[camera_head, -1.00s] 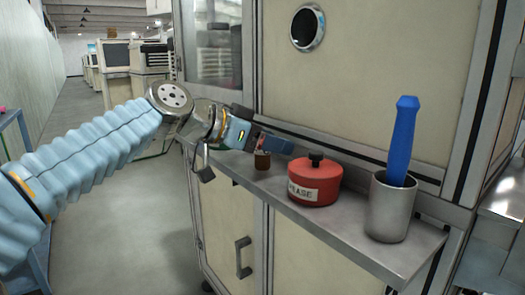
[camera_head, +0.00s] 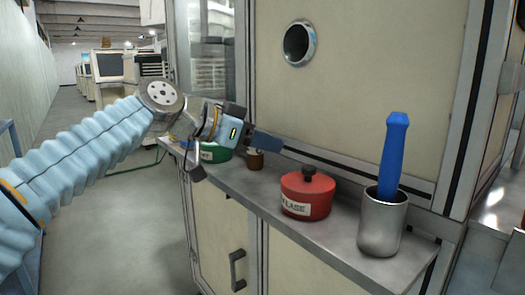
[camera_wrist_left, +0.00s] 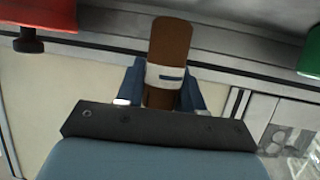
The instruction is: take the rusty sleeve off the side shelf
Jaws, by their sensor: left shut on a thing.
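The rusty sleeve (camera_head: 255,160) is a small brown cylinder at the middle of the grey side shelf (camera_head: 335,234), behind the red pot. My left gripper (camera_head: 258,145) is shut on it, with its fingers partly hiding the top in the head view. In the left wrist view the sleeve (camera_wrist_left: 171,42) stands between the two blue fingers (camera_wrist_left: 160,88), with a pale band and a blue mark across it. It appears slightly above the shelf, but I cannot tell the gap for sure. My right gripper is not in view.
On the shelf, the red lidded pot (camera_head: 306,197) stands nearer, then a metal cup (camera_head: 382,225) with a blue-handled tool (camera_head: 394,155). A green pot (camera_head: 215,154) is partly hidden behind my gripper. The cabinet wall (camera_head: 360,90) rises behind. The aisle on the left is clear.

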